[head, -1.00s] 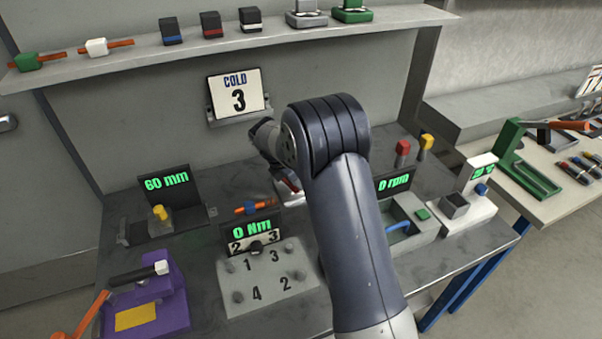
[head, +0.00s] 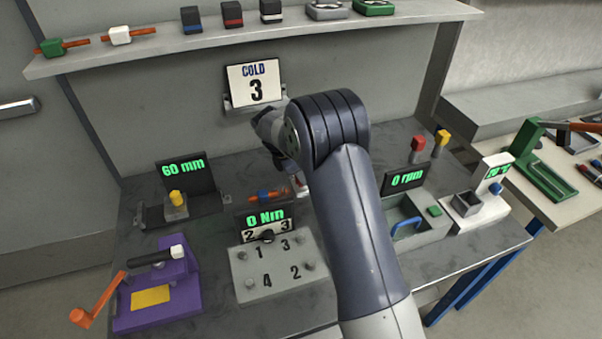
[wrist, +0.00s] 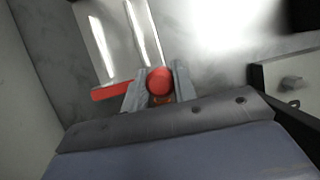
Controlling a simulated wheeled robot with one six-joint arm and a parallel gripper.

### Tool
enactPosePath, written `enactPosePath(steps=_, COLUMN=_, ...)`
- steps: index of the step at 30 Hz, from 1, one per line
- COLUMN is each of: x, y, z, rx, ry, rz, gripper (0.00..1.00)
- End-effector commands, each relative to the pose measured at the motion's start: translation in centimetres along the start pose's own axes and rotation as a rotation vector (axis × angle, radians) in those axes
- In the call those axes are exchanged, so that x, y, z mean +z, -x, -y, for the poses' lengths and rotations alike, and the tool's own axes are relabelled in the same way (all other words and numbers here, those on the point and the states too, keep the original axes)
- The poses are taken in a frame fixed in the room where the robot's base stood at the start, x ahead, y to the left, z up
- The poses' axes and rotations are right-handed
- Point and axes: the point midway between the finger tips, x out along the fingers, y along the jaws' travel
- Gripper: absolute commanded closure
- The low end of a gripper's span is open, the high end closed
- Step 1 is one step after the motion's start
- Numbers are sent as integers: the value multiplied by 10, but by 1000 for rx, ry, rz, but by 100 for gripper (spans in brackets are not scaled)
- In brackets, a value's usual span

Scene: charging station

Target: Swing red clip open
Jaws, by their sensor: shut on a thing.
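In the wrist view the red clip (wrist: 160,80) has a rounded red end between the two fingers of my gripper (wrist: 160,88). The gripper is shut on that end. I cannot tell how far the clip is swung. In the head view my arm hides most of the gripper and the clip.
A purple press (head: 160,290) is at the front left. A 0 rpm unit with a grey bin (head: 410,222) is to the right.

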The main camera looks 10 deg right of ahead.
Motion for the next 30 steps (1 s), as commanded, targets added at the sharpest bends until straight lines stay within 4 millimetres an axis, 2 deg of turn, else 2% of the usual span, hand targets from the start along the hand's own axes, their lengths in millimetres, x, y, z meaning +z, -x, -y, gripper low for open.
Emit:
enactPosePath(steps=1, x=-2, y=0, z=0, rx=0, ry=-1, rz=-3, gripper=100)
enactPosePath(steps=2, x=-2, y=0, z=0, rx=1, ry=0, rz=-3, gripper=71)
enactPosePath(steps=9, x=-1, y=0, z=0, rx=1, ry=0, rz=-2, gripper=52)
enactPosePath(steps=16, x=-1, y=1, z=0, rx=1, ry=1, rz=-1, gripper=52)
enactPosePath(steps=20, x=-1, y=10, z=-1, rx=4, ry=0, rz=-2, gripper=52)
enactPosePath(steps=30, x=-1, y=75, z=-1, rx=5, ry=1, rz=-2, gripper=52)
